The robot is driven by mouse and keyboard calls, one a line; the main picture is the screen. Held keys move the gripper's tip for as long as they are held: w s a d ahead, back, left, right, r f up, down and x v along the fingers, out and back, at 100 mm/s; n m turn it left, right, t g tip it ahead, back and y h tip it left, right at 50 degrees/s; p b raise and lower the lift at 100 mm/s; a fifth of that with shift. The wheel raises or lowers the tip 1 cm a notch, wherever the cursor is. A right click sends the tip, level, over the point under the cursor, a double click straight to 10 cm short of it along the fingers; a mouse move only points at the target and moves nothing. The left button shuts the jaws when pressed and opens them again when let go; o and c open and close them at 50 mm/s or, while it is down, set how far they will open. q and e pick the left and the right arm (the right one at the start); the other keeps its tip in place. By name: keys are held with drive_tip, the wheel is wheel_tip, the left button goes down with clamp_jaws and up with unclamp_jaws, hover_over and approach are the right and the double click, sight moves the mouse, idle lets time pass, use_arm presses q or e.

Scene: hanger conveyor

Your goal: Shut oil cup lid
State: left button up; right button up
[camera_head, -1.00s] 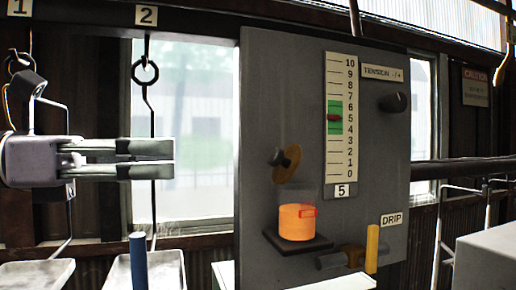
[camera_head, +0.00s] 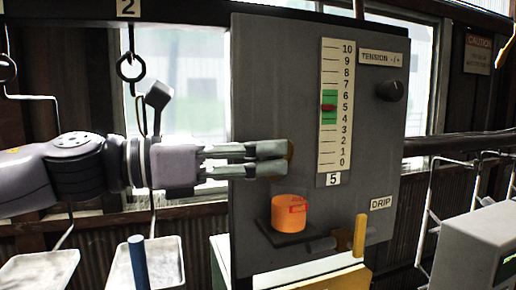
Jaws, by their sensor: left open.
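The oil cup (camera_head: 291,206), holding orange liquid, stands on a small dark shelf (camera_head: 284,236) on the grey panel. Its round brown lid (camera_head: 290,149) stands tilted up above the cup and is mostly hidden behind my left gripper's fingertips. My left gripper (camera_head: 286,158) reaches in from the left, its two fingers level and a small gap apart, with the tips at the lid. I cannot tell whether they touch it. My right gripper is not in view.
The panel carries a tension scale (camera_head: 335,105), a black knob (camera_head: 389,89) and a yellow drip lever (camera_head: 360,235) right of the cup. A blue post (camera_head: 138,262) and pale trays (camera_head: 38,273) are at lower left. A grey box (camera_head: 470,250) stands at lower right.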

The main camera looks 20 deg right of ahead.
sight(289, 157)
use_arm(q)
drive_tip(key=shift+a, duration=0.1)
clamp_jaws()
idle(0.3)
drive_tip(key=y, duration=0.1)
drive_tip(key=d+y+b, duration=0.1)
drive_tip(key=shift+d+r+y, duration=0.1)
drive_tip(key=shift+r+y, duration=0.15)
drive_tip(key=shift+y, duration=0.05)
drive_tip(key=y, duration=0.2)
drive_tip(key=d+y, duration=0.1)
drive_tip(key=shift+d+r+y+p, duration=0.1)
drive_tip(key=shift+d+y+p, duration=0.2)
drive_tip(key=shift+y+p, duration=0.1)
drive_tip(key=y, duration=0.1)
drive_tip(key=d+y, duration=0.1)
drive_tip(key=y, duration=0.1)
drive_tip(key=shift+d+f, duration=0.2)
drive_tip(key=shift+f, duration=0.1)
drive_tip(key=shift+d+f+y, duration=0.2)
drive_tip(key=shift+y, duration=0.5)
drive_tip(key=shift+d+f+y, duration=0.15)
drive_tip(key=shift+d+y, duration=0.05)
drive_tip(key=shift+y, duration=0.5)
drive_tip(key=shift+f, duration=0.1)
